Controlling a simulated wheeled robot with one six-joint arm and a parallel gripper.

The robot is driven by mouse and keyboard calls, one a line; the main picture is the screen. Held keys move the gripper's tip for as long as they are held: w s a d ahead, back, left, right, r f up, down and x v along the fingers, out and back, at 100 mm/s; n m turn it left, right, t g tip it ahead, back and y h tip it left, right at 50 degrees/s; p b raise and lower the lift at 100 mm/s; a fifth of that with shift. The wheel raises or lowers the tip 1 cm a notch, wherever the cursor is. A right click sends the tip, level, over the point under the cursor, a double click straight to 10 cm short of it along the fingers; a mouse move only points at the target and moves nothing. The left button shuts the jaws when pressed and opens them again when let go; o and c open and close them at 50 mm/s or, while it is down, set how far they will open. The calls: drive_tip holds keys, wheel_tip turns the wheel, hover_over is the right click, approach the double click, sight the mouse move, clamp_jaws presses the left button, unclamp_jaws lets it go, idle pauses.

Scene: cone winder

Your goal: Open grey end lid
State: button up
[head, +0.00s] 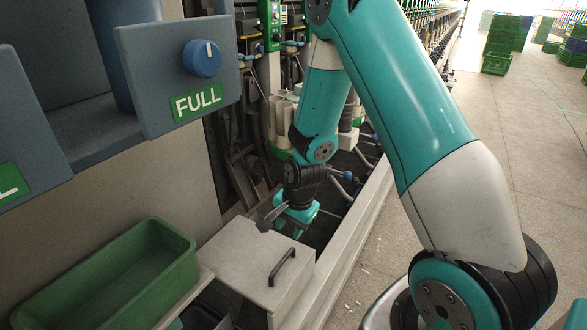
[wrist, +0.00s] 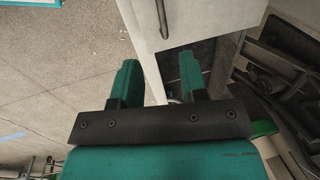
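The grey end lid (head: 238,255) is the pale, flat top of a box at the lower middle of the head view, lying flat. Its black bar handle (head: 282,267) is on the right part of the top. In the wrist view the lid (wrist: 205,22) is at the top, with the handle (wrist: 162,15) at the upper edge. My gripper (head: 296,222) is just beyond the lid's far edge in the head view, apart from the handle. In the wrist view its two teal fingers (wrist: 158,80) are spread with nothing between them.
A green bin (head: 115,275) stands left of the lid. A grey panel with a blue knob and FULL label (head: 178,75) juts out above. The machine's rail (head: 360,215) runs along the right, with open floor (head: 510,185) beyond. Green crates (head: 505,45) stand far off.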

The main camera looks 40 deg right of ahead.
drive_tip(key=s+a+r+n+p, duration=0.1)
drive_tip(key=s+a+r+n, duration=0.1)
drive_tip(key=r, duration=0.5)
drive_tip(key=s+a+r+n+p, duration=0.2)
drive_tip(key=s+r+n, duration=0.2)
drive_tip(key=r+n, duration=0.2)
drive_tip(key=s+a+r+n+p, duration=0.1)
drive_tip(key=s+a+r+n, duration=0.1)
drive_tip(key=r+n, duration=0.3)
drive_tip(key=shift+s+r+p, duration=0.3)
drive_tip(key=shift+s+r, duration=0.2)
drive_tip(key=shift+r, duration=1.6)
drive_tip(key=s+a+r+n+g+y+p, duration=0.1)
drive_tip(key=s+a+r+n+p, duration=0.3)
drive_tip(key=r, duration=0.5)
drive_tip(key=s+a+r+n+g+y+p, duration=0.1)
drive_tip(key=s+a+r+n+y+p, duration=0.1)
drive_tip(key=s+a+r+p, duration=0.5)
wheel_tip(320, 180, up, 3)
drive_tip(key=shift+s+a+n, duration=0.15)
drive_tip(key=shift+a+n, duration=0.3)
drive_tip(key=shift+n, duration=0.45)
